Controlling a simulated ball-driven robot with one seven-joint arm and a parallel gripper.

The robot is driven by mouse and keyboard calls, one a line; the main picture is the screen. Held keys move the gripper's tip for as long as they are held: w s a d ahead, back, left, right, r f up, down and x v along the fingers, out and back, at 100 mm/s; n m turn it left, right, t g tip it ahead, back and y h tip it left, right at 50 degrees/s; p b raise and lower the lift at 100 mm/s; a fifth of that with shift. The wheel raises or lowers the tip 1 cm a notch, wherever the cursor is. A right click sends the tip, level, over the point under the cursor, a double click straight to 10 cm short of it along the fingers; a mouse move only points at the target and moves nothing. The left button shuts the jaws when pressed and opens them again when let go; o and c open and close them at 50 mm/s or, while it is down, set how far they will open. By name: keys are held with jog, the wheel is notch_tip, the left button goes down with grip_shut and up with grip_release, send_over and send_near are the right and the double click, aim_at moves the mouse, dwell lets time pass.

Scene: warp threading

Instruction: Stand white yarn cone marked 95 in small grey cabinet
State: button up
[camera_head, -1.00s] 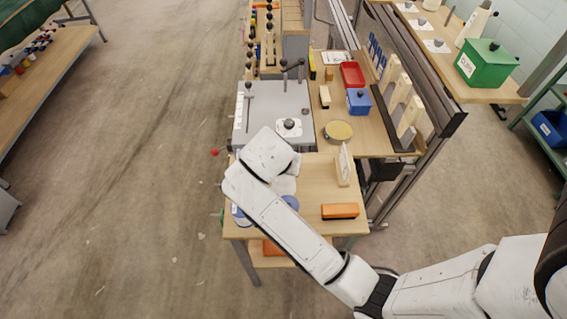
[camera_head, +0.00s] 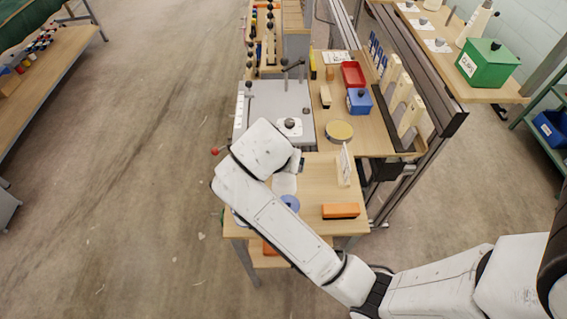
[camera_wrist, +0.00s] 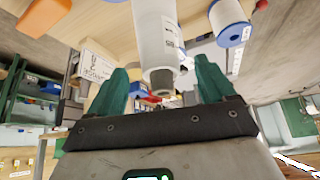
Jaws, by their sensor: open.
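A white yarn cone (camera_wrist: 156,35) stands on the wooden table in front of my gripper (camera_wrist: 163,80) in the wrist view. Its narrow grey end lies between the two green fingers, with gaps on both sides. A label is on its side, but its number is too small to read. My gripper is open and empty. In the head view a white shape, likely the cone (camera_head: 284,184), shows partly behind my arm. A grey cabinet-like unit (camera_head: 270,103) stands beyond the table; I cannot tell whether it is the small grey cabinet.
A blue-and-white spool (camera_wrist: 229,22) stands close beside the cone. An orange block (camera_head: 341,211) and an upright white card (camera_head: 345,165) are on the table's right side. Bins, red (camera_head: 353,74) and blue (camera_head: 359,101), stand farther back. Open floor lies left.

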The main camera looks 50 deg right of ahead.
jog(key=p+v, duration=0.4)
jog(key=v, duration=0.4)
